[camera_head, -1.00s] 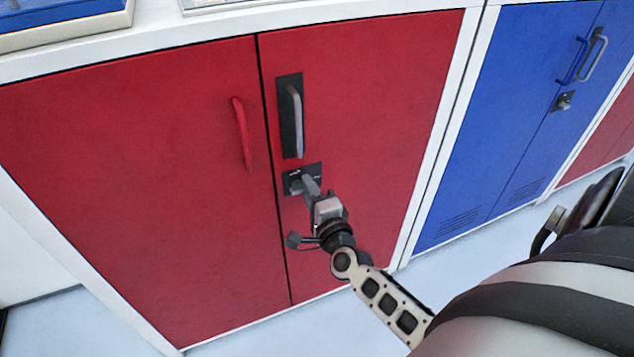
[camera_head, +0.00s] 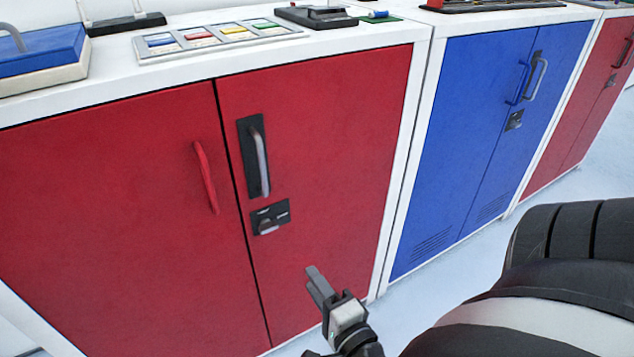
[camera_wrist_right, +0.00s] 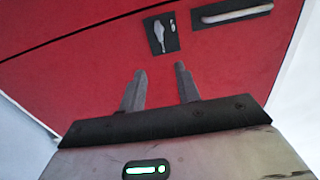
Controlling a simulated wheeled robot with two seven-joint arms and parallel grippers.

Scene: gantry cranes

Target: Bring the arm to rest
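My right gripper (camera_head: 318,281) is in front of the red cabinet's right door (camera_head: 330,160), below and to the right of the latch (camera_head: 270,217). In the right wrist view the two fingers of my right gripper (camera_wrist_right: 160,85) stand apart with nothing between them. The latch (camera_wrist_right: 161,33) shows beyond the fingertips there, apart from them. The grey handle (camera_wrist_right: 232,12) shows at the top right of that view. My left gripper is not in view.
The red cabinet's doors look closed. A blue cabinet (camera_head: 470,140) stands to the right. On the white worktop (camera_head: 110,72) are a tray of coloured blocks (camera_head: 215,40), a blue box (camera_head: 40,62) and a black device (camera_head: 315,16). Pale floor (camera_head: 585,165) is clear at right.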

